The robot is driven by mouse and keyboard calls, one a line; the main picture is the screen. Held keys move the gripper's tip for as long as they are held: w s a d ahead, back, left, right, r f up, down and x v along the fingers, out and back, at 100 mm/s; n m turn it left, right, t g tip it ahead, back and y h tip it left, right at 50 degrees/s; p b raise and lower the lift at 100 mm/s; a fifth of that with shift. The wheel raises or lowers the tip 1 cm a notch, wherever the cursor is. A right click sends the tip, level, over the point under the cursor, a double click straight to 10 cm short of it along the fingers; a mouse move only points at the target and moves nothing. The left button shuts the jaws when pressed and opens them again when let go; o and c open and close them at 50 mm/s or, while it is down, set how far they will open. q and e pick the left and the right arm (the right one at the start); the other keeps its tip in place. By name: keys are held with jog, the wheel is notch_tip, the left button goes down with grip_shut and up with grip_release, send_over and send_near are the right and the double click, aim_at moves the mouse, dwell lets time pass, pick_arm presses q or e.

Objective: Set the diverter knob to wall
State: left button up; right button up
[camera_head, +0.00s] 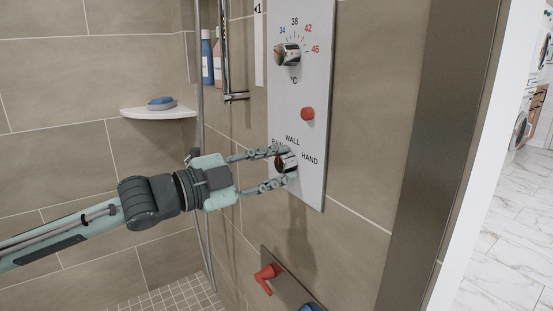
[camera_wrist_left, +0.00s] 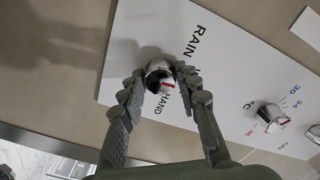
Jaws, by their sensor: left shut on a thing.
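The diverter knob (camera_head: 287,163) is a chrome knob low on the white control panel (camera_head: 311,187), with the labels RAIN, WALL and HAND around it. In the left wrist view the knob (camera_wrist_left: 158,72) carries a red mark, which lies on the side toward HAND; the exact setting is hard to tell. RAIN is readable there and WALL is mostly hidden behind a finger. My left gripper (camera_head: 285,165) is shut on the knob, one finger above and one below it; its fingers (camera_wrist_left: 159,77) flank the knob in the wrist view. My right gripper is not in view.
Above on the panel are a red button (camera_head: 307,114) and a temperature knob (camera_head: 287,54). Below is a plate with a red lever (camera_head: 267,277). A corner shelf (camera_head: 158,112) holds a blue item. A vertical rail (camera_head: 223,60) and bottles (camera_head: 212,58) stand left of the panel.

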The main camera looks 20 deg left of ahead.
aim_at(279, 167)
pick_arm(q)
jog(key=shift+m, duration=0.5)
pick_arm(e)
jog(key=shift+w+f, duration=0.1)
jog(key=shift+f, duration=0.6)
pick_arm(q)
jog(key=o, duration=1.2)
jog(key=shift+c, duration=0.2)
jog(key=shift+s, duration=0.1)
jog(key=shift+v, duration=3.65)
